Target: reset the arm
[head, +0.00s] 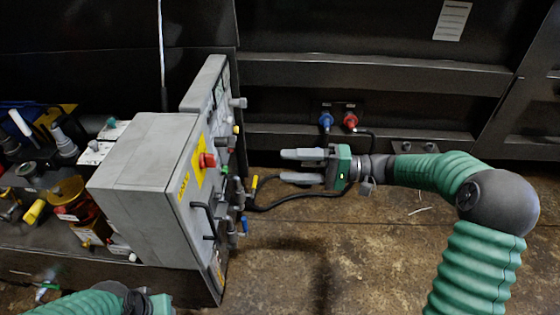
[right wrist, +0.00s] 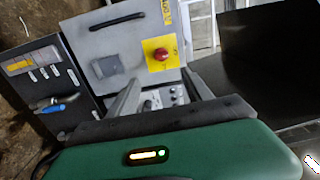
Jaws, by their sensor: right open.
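My right arm is green with dark joints and reaches in from the right in the head view. Its gripper (head: 301,166) points left with its two grey fingers apart and nothing between them. It hangs in front of the grey control box (head: 140,190), clear of its front panel. In the right wrist view the fingers of my right gripper (right wrist: 152,92) point toward the control box (right wrist: 105,45), with its red knob (right wrist: 161,54) on a yellow plate. Part of my left arm shows at the bottom left of the head view; its gripper fingers cannot be made out.
A blue connector (head: 326,121) and a red connector (head: 351,121) sit on the dark compactor wall behind my right gripper. A black cable (head: 290,203) hangs below it. Tools and bottles clutter the bench at left. The floor at lower middle is mostly free.

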